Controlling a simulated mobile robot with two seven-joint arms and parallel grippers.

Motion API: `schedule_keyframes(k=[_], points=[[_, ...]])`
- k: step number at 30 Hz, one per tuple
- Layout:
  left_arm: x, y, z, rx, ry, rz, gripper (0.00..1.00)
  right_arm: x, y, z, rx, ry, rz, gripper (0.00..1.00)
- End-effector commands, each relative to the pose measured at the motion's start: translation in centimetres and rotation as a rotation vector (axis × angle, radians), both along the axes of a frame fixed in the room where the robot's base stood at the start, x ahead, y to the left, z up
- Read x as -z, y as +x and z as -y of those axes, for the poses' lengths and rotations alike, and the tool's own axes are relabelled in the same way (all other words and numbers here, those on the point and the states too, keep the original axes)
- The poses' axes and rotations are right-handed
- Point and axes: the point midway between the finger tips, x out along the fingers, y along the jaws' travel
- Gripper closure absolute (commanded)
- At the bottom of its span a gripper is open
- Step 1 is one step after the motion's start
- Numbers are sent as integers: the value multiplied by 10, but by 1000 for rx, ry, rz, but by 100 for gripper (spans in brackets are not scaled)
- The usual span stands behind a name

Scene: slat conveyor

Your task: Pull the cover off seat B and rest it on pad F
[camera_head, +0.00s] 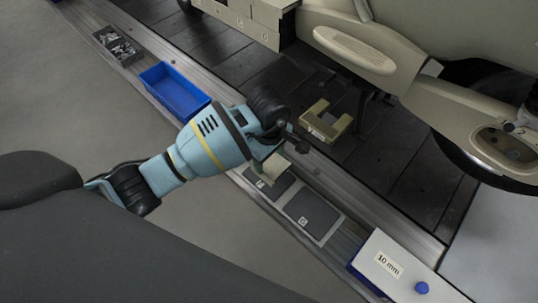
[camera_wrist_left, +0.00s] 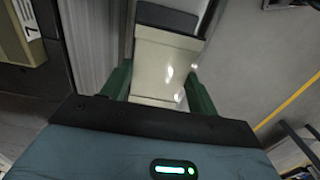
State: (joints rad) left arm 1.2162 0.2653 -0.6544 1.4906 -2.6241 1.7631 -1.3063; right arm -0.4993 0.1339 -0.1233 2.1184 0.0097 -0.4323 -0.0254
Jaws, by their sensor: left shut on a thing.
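My left gripper (camera_head: 264,158) is shut on a cream cover (camera_head: 275,168), which hangs below the fingers over the left dark pad (camera_head: 262,183). In the left wrist view the pale cover (camera_wrist_left: 160,66) sits between the two green fingers (camera_wrist_left: 160,88). A gap between cover and pad cannot be judged. A second dark pad (camera_head: 312,213) lies bare to the right on the metal strip. The small labels on the pads are too small to read, so I cannot tell which is F. Seat B cannot be picked out by its label. My right gripper is not in view.
A cream U-shaped block (camera_head: 325,122) stands on the dark slats beyond the gripper. A blue bin (camera_head: 174,90) and a grey parts tray (camera_head: 118,45) lie left along the strip. A white-topped box marked "10 mm" (camera_head: 395,285) is at right. Cream vehicle panels (camera_head: 345,45) overhang behind.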

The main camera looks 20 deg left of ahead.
Motion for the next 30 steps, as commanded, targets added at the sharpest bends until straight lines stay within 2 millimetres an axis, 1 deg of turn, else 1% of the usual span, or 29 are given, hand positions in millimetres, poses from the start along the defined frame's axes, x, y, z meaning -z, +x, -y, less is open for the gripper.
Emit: schedule_keyframes(k=[5, 12, 17, 30], points=[[-1, 1, -1, 0, 2, 2, 68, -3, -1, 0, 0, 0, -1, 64], [0, 0, 0, -1, 1, 0, 68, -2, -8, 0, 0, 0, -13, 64], [1, 0, 0, -1, 1, 0, 68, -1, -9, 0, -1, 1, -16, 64], [15, 0, 0, -1, 2, 0, 68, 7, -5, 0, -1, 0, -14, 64]])
